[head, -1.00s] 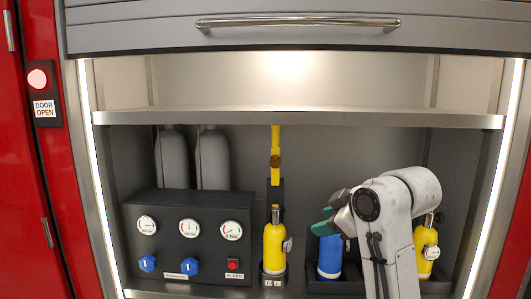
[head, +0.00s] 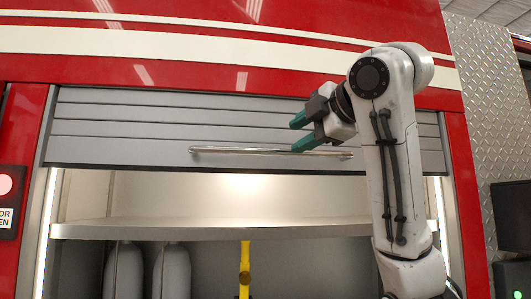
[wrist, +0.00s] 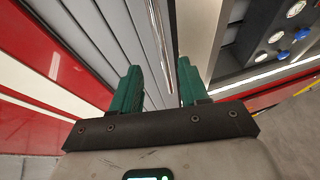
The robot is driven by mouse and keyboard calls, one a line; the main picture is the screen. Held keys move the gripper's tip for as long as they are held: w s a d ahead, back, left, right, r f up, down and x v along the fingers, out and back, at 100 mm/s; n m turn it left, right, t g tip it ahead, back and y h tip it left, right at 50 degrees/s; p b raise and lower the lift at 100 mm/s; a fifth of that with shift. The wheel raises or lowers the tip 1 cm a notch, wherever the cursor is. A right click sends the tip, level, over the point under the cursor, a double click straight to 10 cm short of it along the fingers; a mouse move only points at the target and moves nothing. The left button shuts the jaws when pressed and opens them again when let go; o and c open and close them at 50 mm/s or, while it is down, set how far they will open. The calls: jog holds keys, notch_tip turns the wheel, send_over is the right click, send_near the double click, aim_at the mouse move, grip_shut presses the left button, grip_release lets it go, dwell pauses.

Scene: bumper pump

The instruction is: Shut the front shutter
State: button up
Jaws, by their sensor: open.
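The grey slatted shutter (head: 120,130) is rolled most of the way up, and the compartment below it is open. Its long chrome bar handle (head: 225,151) runs along the lower slat; the handle also shows in the wrist view (wrist: 159,38). My gripper (head: 300,132) is open at the right half of the handle, its green fingers pointing left. In the wrist view my gripper (wrist: 158,68) has one finger on each side of the bar's line, with the bar's end between them. I cannot tell whether a finger touches the bar.
Below are a metal shelf (head: 270,228), grey cylinders (head: 172,272) and a yellow tool (head: 245,268). A red lit button (head: 6,185) is on the left frame. Gauges (wrist: 297,9) show in the wrist view. Diamond plate (head: 486,120) and a dark box (head: 511,211) are at right.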

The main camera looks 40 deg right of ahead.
aim_at(275, 150)
jog(key=p+x, duration=0.3)
jog(key=x, duration=0.6)
jog(key=shift+w, duration=0.1)
jog(key=shift+p+x, duration=0.35)
jog(key=shift+x, duration=0.4)
jog(key=shift+d+f, duration=0.1)
jog(key=shift+f, duration=0.05)
grip_shut()
